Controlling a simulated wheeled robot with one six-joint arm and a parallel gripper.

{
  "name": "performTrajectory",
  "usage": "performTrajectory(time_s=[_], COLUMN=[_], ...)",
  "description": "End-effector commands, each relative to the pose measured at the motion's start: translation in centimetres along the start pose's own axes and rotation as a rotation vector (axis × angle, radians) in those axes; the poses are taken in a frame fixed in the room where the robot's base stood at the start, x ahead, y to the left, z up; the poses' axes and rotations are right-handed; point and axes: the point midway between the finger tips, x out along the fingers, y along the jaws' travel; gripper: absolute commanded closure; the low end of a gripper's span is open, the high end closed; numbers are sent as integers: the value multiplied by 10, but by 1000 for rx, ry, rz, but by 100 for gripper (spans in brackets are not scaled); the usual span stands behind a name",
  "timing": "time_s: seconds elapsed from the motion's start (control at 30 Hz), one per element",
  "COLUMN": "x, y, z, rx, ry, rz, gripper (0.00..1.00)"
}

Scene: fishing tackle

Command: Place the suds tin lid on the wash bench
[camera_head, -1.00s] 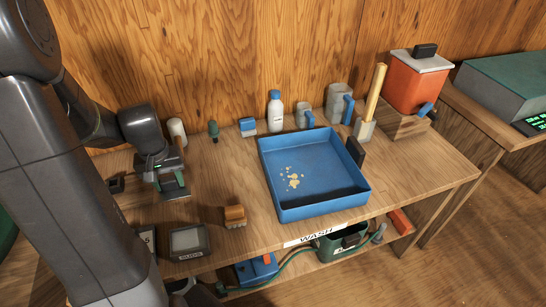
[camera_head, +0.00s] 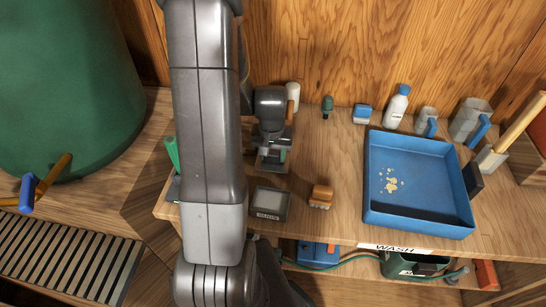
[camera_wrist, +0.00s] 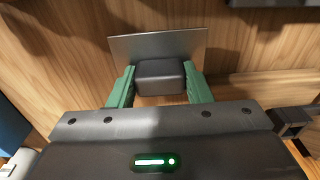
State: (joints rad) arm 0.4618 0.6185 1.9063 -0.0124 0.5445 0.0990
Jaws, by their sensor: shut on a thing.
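The suds tin lid is a thin grey plate (camera_wrist: 150,44) with a dark block knob. My gripper (camera_wrist: 160,80) has its green fingers closed on the two sides of that knob. In the head view my gripper (camera_head: 273,156) is over the left part of the wash bench (camera_head: 335,225), behind the open suds tin (camera_head: 268,203). The lid's grey edge (camera_head: 268,167) shows just below the fingers. I cannot tell whether the lid touches the bench top.
A small brown brush (camera_head: 320,196) lies right of the tin. The blue tray (camera_head: 418,218) fills the bench's right part. A white cylinder (camera_head: 292,92), green item (camera_head: 327,106) and blue-and-white block (camera_head: 362,113) stand along the back. A large green drum (camera_head: 70,90) is at left.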

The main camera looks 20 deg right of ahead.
Motion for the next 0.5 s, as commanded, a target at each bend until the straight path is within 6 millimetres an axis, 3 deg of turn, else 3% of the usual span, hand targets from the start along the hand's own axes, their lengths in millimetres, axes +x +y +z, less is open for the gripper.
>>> performTrajectory(time_s=[0.13,0.5], x=[14,18], y=[0,0], z=[1,1], rx=[0,0], ry=[-1,1], rz=[0,0], gripper=[78,78])
